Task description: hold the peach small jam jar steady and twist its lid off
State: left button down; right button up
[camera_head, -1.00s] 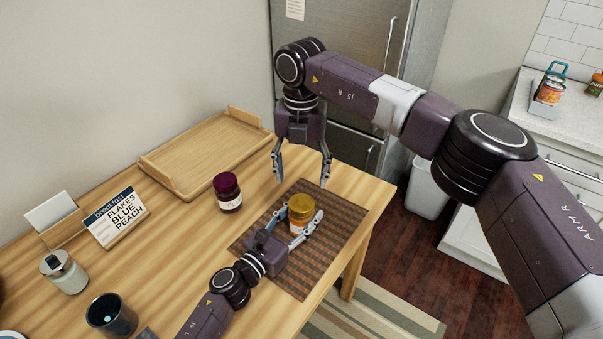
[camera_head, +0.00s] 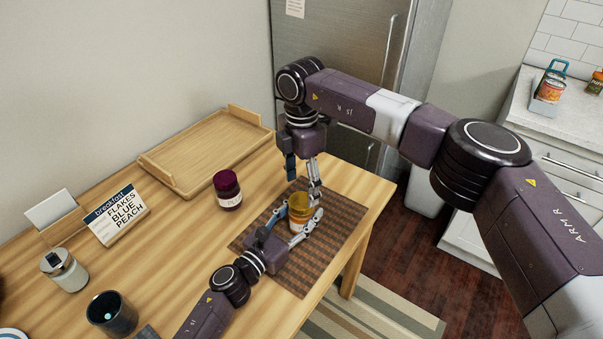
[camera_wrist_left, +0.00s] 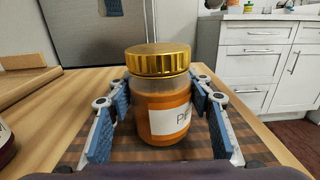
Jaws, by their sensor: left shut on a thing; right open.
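The peach jam jar (camera_head: 299,223) stands upright on a brown woven mat (camera_head: 335,222), with its gold lid (camera_head: 299,202) on. In the left wrist view the jar (camera_wrist_left: 160,118) is amber with a white label partly reading "PE", and the gold lid (camera_wrist_left: 158,60) sits level on it. My left gripper (camera_head: 293,226) is shut around the jar's body, one finger on each side, below the lid. My right gripper (camera_head: 303,178) is open and empty, pointing down above the jar. Its fingers are apart, and in the head view one of them overlaps the area just behind the lid.
A dark red-lidded jar (camera_head: 228,190) stands left of the mat. A wooden tray (camera_head: 205,150) lies behind it. A breakfast sign (camera_head: 117,214), a lidded glass jar (camera_head: 64,270) and a dark cup (camera_head: 111,314) stand at the left. The table's right edge is close to the mat.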

aim_at(302, 200)
jog(key=shift+f, duration=2.1)
jog(key=shift+c, duration=0.3)
jog(key=c, duration=1.1)
jog(key=n, duration=0.6)
jog(key=shift+c, duration=0.2)
jog(key=n, duration=1.1)
jog(key=shift+n, duration=0.3)
jog(key=n, duration=0.5)
jog(key=shift+r, duration=0.1)
jog(key=n, duration=0.6)
jog(key=shift+n, duration=0.3)
jog(key=n, duration=0.6)
jog(key=shift+n, duration=0.4)
